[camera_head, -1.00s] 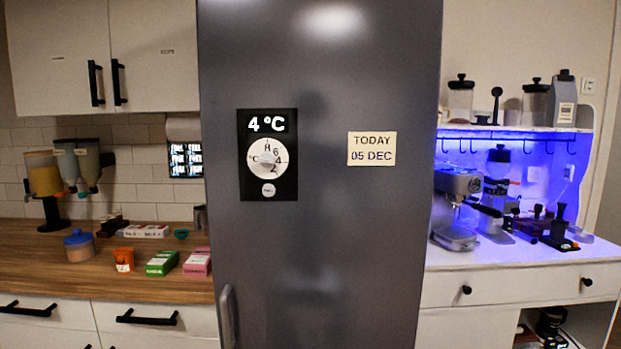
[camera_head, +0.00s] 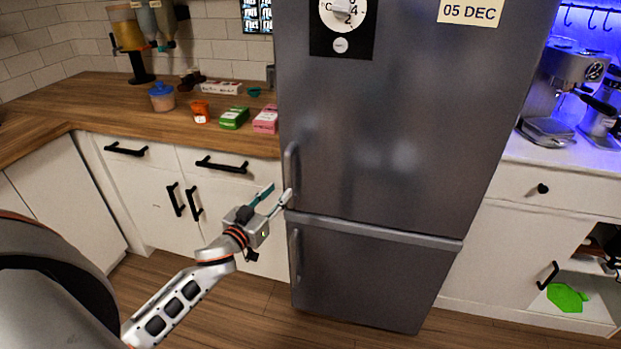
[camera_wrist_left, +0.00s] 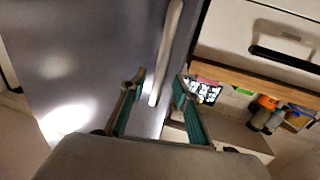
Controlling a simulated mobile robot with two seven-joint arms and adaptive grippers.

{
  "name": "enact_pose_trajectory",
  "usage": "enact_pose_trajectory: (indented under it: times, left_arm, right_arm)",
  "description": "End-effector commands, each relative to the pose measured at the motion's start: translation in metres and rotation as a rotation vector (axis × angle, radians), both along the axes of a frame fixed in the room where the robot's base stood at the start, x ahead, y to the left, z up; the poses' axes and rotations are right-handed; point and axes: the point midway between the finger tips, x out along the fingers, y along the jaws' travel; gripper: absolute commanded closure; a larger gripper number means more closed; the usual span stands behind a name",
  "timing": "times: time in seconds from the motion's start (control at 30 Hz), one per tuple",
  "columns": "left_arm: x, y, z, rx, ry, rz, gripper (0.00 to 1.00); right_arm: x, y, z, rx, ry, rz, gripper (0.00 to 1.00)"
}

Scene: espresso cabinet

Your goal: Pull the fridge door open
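The grey fridge (camera_head: 400,140) stands closed in the middle of the head view, with a large upper door and a smaller lower door. The upper door's vertical handle (camera_head: 290,172) is at its left edge. My left gripper (camera_head: 278,194) is open and empty, just left of that handle's lower end. In the left wrist view, the handle (camera_wrist_left: 166,55) runs up between the two open fingers (camera_wrist_left: 160,80) as seen from the wrist. I cannot tell how far the fingertips are from it. My right gripper is not in view.
A wooden counter (camera_head: 70,105) with small boxes and dispensers stands left of the fridge, above white cabinets with black handles (camera_head: 222,165). A lower fridge handle (camera_head: 296,252) sits below. A white counter with an espresso machine (camera_head: 560,90) is at right. Floor in front is clear.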

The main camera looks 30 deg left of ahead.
Motion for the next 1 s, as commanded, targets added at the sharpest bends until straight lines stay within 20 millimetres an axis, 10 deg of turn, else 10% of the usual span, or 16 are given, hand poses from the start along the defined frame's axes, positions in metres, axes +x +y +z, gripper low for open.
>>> enact_pose_trajectory:
  times: [0.53, 1.0]
  left_arm:
    - [0.067, 0.003, 0.000, -0.002, -0.001, 0.000, 0.69]
    - [0.077, 0.003, 0.000, -0.002, 0.000, 0.000, 0.76]
  right_arm:
    - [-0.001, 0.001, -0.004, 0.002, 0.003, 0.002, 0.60]
    - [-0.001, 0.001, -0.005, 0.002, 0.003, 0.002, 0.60]
